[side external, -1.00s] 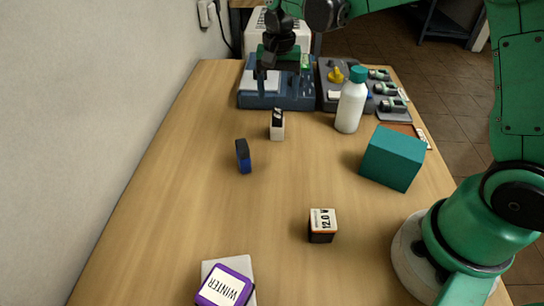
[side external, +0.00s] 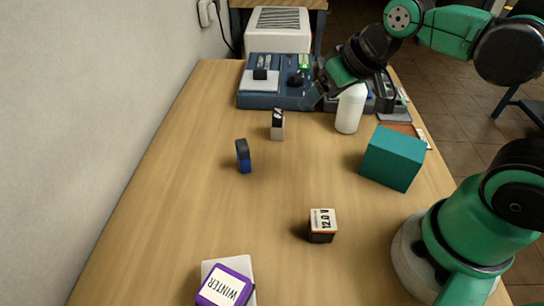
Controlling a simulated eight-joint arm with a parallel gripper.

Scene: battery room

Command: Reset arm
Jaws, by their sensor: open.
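My gripper (side external: 312,97) is open and empty. It is tilted down to the left, in front of the right end of the blue device (side external: 258,100) at the far end of the table. My arm hides the top of the white bottle (side external: 349,112) and most of the dark tray behind it. My arm reaches in from the right, folded above the table's far right part.
The table (side external: 190,220) carries a black-and-white block (side external: 277,125), a small blue block (side external: 243,157), a teal box (side external: 392,160) and a 12.0 V battery (side external: 322,226). A purple WINTER box (side external: 224,290) sits at the front on a pale pad.

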